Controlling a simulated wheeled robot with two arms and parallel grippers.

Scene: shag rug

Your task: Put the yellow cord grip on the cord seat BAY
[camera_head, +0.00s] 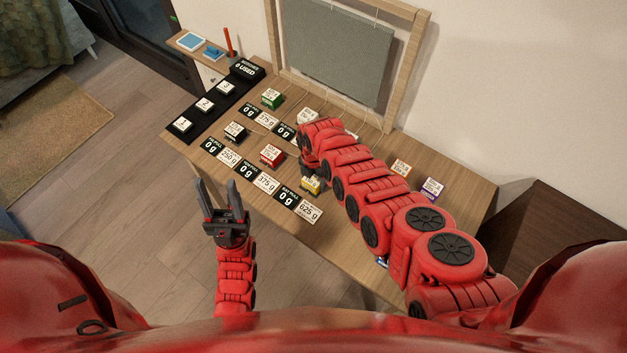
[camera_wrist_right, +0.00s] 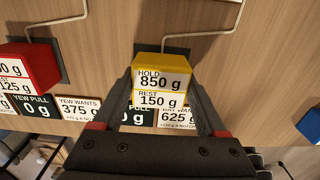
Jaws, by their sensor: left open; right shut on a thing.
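The yellow cord grip (camera_head: 311,183) is a small block with a white label reading HOLD 850 g, REST 150 g. In the right wrist view the yellow cord grip (camera_wrist_right: 163,66) is between the fingers of my right gripper (camera_wrist_right: 160,95), which is shut on it. A dark square pad (camera_wrist_right: 178,48) shows behind and beneath it, with the BAY labels in front; I cannot tell whether the grip touches the pad. The BAY PULL display (camera_head: 286,196) reads 0 g, and the BAY WANTS card (camera_head: 308,211) reads 625 g. My left gripper (camera_head: 217,188) is open and empty, left of the table edge.
A red block (camera_head: 271,155) sits to the left on its own pad, with dark (camera_head: 235,131) and green (camera_head: 271,98) blocks beyond. White cords run toward the wooden frame (camera_head: 400,60). A black numbered strip (camera_head: 209,100) lies at the left. A purple block (camera_head: 432,188) is at the right.

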